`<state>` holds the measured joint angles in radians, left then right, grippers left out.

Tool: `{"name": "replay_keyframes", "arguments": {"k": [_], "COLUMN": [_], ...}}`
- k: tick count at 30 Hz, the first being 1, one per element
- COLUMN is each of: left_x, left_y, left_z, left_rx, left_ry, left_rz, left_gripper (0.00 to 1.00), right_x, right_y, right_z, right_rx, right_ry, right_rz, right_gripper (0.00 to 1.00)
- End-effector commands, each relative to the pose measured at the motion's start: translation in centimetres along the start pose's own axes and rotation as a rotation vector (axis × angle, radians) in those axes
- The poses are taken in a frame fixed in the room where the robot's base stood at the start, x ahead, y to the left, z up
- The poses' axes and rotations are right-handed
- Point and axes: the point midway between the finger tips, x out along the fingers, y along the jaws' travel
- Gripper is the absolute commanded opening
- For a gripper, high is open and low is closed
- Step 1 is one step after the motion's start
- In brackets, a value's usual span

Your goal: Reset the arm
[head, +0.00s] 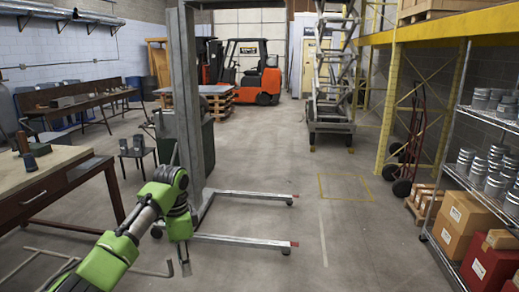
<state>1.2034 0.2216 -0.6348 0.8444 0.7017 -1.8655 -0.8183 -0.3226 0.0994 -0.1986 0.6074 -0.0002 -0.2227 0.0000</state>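My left arm, green and grey, comes in from the lower left of the head view and bends downward at its wrist. My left gripper (185,267) hangs pointing down over the bare floor, in front of a grey metal lift frame. It is small and seen from above, so I cannot tell whether its fingers are open or shut. No object shows in it. My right arm and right gripper are not in view.
The lift frame's legs (240,240) stretch along the floor close to my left gripper. A wooden workbench (70,182) stands at left. A shelf of cans and boxes (468,225) and a hand truck (408,150) are at right. An orange forklift (258,75) is far back. The middle floor is clear.

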Motion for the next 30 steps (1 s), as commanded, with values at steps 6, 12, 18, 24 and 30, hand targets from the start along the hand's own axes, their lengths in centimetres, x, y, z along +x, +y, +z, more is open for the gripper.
{"name": "replay_keyframes", "arguments": {"k": [6, 12, 18, 24, 30], "left_x": [3.9, 8.9, 16.1, 27.6, 40.9], "left_y": [0.2, 0.5, 1.6, 4.9, 11.6], "left_z": [-0.1, 0.0, 0.6, 2.5, 6.6], "left_rx": [-0.044, -0.106, -0.193, -0.33, -0.499], "left_ry": [0.011, 0.024, 0.039, 0.051, 0.059], "left_rz": [0.003, 0.002, -0.001, -0.006, -0.024], "left_gripper": [0.29, 0.29, 0.29, 0.29, 0.29], "right_x": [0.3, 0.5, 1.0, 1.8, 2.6], "right_y": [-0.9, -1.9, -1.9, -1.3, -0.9], "right_z": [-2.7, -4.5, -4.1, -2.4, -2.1], "right_rx": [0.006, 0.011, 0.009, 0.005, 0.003], "right_ry": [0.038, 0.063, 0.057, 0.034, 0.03], "right_rz": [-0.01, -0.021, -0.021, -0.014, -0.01], "right_gripper": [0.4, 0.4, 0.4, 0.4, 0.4]}}
